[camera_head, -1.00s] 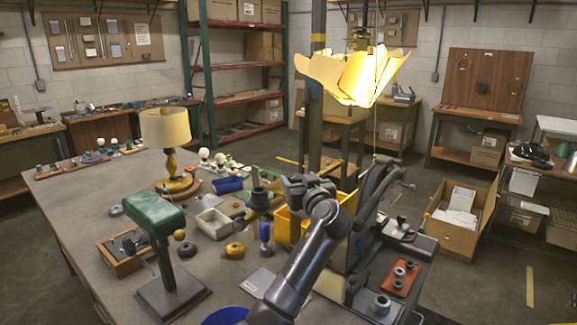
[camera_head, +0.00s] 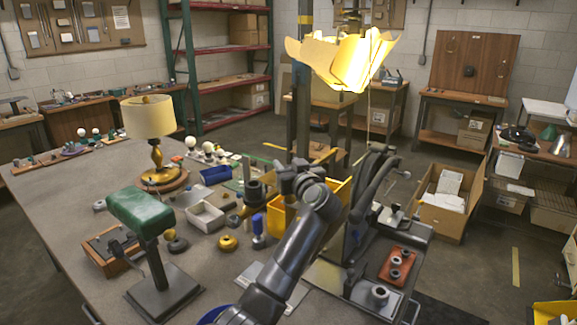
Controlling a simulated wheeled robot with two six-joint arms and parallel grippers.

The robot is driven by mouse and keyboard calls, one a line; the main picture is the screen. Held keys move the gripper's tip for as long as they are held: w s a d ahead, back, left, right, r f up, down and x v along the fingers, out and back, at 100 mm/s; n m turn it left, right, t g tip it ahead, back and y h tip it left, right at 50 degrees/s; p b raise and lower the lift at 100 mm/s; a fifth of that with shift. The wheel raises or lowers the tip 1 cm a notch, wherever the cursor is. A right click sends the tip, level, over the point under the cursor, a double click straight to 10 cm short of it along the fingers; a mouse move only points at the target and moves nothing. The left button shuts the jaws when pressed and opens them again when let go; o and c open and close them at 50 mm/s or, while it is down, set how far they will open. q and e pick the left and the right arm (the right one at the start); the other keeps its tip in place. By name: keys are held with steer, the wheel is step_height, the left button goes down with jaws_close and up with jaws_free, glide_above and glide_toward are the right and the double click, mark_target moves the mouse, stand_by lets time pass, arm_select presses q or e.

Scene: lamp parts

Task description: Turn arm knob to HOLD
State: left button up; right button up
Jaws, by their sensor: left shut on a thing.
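My left gripper (camera_head: 300,180) is at mid-table, at the end of my grey arm that rises from the bottom edge. Its fingertips and the thing they are shut on are mostly hidden by my wrist. Just right of it stands a dark fixture with a curved arm (camera_head: 378,185), close to the yellow bin. I cannot make out the arm knob or any HOLD marking. My right gripper is not in view.
A yellow bin (camera_head: 278,222) stands behind my arm. White trays (camera_head: 206,217), a yellow round part (camera_head: 228,243) and a blue-handled part (camera_head: 258,232) lie left of it. A lit shade (camera_head: 345,62) hangs above. A red tray (camera_head: 398,264) holds rings.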

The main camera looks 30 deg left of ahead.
arm_select(q)
steer(key=shift+c, duration=0.5)
steer(key=shift+t, duration=0.3)
steer(key=m+t+h+p, duration=0.1)
steer(key=m+t+h, duration=0.1)
steer(key=h, duration=0.1)
steer(key=shift+w+r+m, duration=0.1)
steer(key=shift+r+m, duration=0.05)
steer(key=shift+m, duration=0.25)
steer(key=shift+w+d+m+t+h+p, duration=0.15)
steer(key=shift+m+t+h+p, duration=0.6)
steer(key=shift+h, duration=0.45)
steer(key=shift+s+d+m+t+h+p, duration=0.15)
steer(key=shift+m+t+h+p, duration=0.4)
steer(key=shift+m+h+p, duration=0.5)
steer(key=shift+w+h, duration=0.1)
steer(key=shift+h, duration=0.25)
steer(key=o, duration=1)
